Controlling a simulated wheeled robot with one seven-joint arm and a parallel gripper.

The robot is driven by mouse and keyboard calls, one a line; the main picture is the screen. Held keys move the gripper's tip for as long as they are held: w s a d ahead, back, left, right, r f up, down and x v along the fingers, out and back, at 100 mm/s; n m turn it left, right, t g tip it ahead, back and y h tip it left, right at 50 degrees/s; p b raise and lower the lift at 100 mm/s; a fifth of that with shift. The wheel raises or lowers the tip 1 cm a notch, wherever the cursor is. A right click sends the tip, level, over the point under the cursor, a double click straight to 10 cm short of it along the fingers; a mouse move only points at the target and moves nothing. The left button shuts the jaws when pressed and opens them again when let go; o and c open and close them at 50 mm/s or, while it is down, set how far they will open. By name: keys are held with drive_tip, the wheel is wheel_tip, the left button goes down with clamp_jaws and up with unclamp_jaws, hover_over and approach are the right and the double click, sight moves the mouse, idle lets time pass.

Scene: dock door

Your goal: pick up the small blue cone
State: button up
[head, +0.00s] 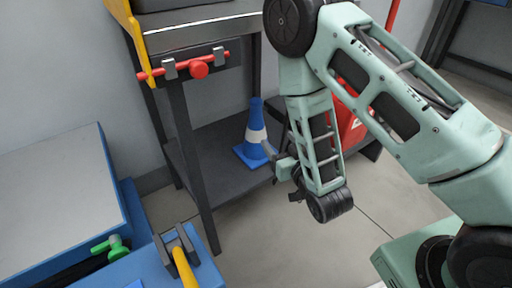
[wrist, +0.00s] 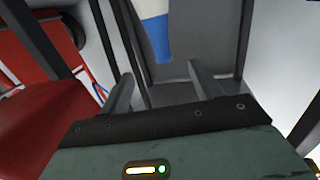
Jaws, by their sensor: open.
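The small blue cone (head: 255,118) with a white band stands upright on its square base on the dark lower shelf of a metal stand in the head view. My gripper (head: 270,153) is just right of the cone's lower part, partly hidden by my own wrist. In the wrist view the cone (wrist: 155,38) shows at the top, cut off by the frame edge, beyond my fingertips. My gripper's two fingers (wrist: 160,70) are apart with nothing between them. Whether a finger touches the cone cannot be told.
The stand's dark leg (head: 190,150) rises left of the cone, and its upper top (head: 200,35) overhangs the lower shelf (head: 210,165). A red object (head: 352,128) stands behind my arm. A blue unit with a grey top (head: 60,190) fills the lower left. Floor in front is clear.

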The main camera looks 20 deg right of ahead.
sight(259, 118)
drive_tip(key=w+b, duration=0.1)
drive_tip(key=w, duration=0.2)
drive_tip(key=w+a+b, duration=0.1)
drive_tip(key=w, duration=0.3)
drive_tip(key=w+b, duration=0.1)
drive_tip(key=w, duration=0.3)
drive_tip(key=shift+w+a+f+b, duration=0.15)
drive_tip(key=shift+f+b, duration=0.15)
drive_tip(key=shift+b, duration=0.05)
drive_tip(key=w+b, duration=0.2)
drive_tip(key=w, duration=0.1)
drive_tip(key=w+f+b, duration=0.1)
drive_tip(key=shift+w+a+f, duration=0.1)
drive_tip(key=shift+w+a, duration=0.15)
drive_tip(key=shift+w, duration=0.4)
clamp_jaws()
